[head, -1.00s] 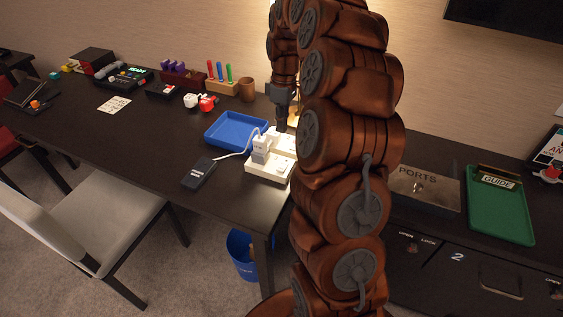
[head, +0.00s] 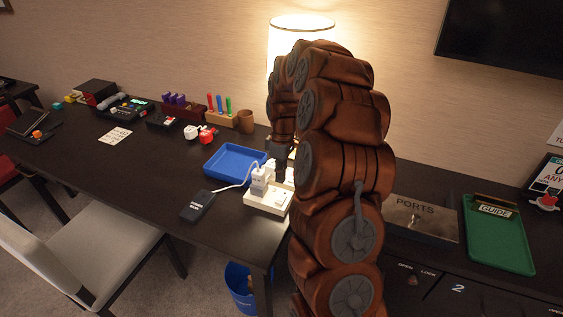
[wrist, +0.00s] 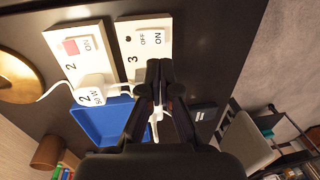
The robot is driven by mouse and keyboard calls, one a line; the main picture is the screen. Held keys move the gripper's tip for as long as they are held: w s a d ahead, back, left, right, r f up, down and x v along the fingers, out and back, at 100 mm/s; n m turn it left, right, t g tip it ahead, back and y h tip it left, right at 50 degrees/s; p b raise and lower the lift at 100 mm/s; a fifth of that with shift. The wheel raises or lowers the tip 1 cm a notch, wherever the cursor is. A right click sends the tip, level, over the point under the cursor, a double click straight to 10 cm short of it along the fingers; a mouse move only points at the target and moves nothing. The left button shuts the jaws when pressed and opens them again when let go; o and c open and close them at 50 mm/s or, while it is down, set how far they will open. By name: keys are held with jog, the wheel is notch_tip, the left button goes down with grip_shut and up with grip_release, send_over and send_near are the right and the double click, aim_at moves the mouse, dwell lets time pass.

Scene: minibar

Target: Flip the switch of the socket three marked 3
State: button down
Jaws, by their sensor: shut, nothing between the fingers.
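The white socket three unit (wrist: 157,52), marked 3, shows in the wrist view with its switch (wrist: 150,38) labelled OFF and ON. The switch shows no lit colour. My gripper (wrist: 160,66) is shut and empty, its fingertips together over the lower right part of this unit, below the switch in the picture. Whether they touch it I cannot tell. In the head view the white power strip (head: 262,199) lies on the dark desk, and my gripper (head: 277,172) is just above it, partly hidden by my arm.
Socket two's pink switch (wrist: 71,47) is beside socket three, with a plug (wrist: 90,90) below it. A blue tray (head: 235,163), a black power bank (head: 198,206) and a lit lamp (head: 300,38) are near. Free desk lies left of the power bank.

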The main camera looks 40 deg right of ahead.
aim_at(279, 201)
jog(key=f, duration=0.2)
jog(key=f+p, duration=0.1)
jog(key=f, duration=0.2)
jog(key=a+f+p, duration=0.1)
jog(key=f, duration=0.1)
jog(key=shift+s+f, duration=0.2)
jog(key=shift+f, duration=0.2)
